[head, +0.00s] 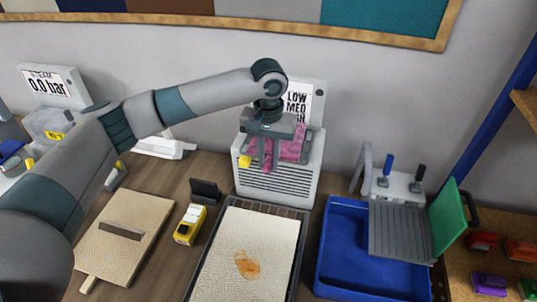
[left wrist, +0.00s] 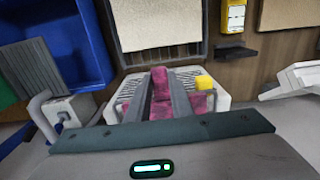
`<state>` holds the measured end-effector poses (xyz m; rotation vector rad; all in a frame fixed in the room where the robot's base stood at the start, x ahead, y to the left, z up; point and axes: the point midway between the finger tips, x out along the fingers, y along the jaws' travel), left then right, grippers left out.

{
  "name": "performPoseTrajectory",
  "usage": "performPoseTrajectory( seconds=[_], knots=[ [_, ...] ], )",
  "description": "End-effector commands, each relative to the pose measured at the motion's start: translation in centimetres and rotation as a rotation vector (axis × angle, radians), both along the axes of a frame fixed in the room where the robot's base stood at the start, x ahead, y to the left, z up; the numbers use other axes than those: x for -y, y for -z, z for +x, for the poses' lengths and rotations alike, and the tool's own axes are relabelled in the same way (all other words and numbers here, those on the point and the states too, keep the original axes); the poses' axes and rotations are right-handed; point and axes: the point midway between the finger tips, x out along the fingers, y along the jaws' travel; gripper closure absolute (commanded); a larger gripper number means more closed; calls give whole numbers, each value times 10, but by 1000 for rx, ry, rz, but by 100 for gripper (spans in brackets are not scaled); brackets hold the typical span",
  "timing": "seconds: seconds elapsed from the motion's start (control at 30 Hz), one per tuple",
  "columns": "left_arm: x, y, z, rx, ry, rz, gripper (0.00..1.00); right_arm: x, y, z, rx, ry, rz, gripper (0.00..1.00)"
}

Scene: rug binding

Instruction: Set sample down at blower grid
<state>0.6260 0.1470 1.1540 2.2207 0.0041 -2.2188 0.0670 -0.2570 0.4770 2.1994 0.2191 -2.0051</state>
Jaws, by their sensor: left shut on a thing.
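My right gripper is out of view.
A sign reading LOW MED (head: 298,103) stands behind the blower. In front lies a tray with a stained cream rug piece (head: 245,250). A blue tub (head: 345,240) is at the right. A yellow device (head: 190,224) and a beige board (head: 125,225) are at the left.

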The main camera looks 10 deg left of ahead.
Motion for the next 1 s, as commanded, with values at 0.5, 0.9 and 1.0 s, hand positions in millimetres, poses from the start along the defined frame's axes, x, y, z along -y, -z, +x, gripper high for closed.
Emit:
performPoseTrajectory(
  seconds=[0.5,0.9,1.0],
  knots=[
    [0,2,0,1,0,0,62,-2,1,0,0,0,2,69],
    [0,-4,1,2,0,-1,62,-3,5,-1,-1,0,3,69],
    [0,-13,1,4,0,-2,62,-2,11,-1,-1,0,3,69]
  ],
)
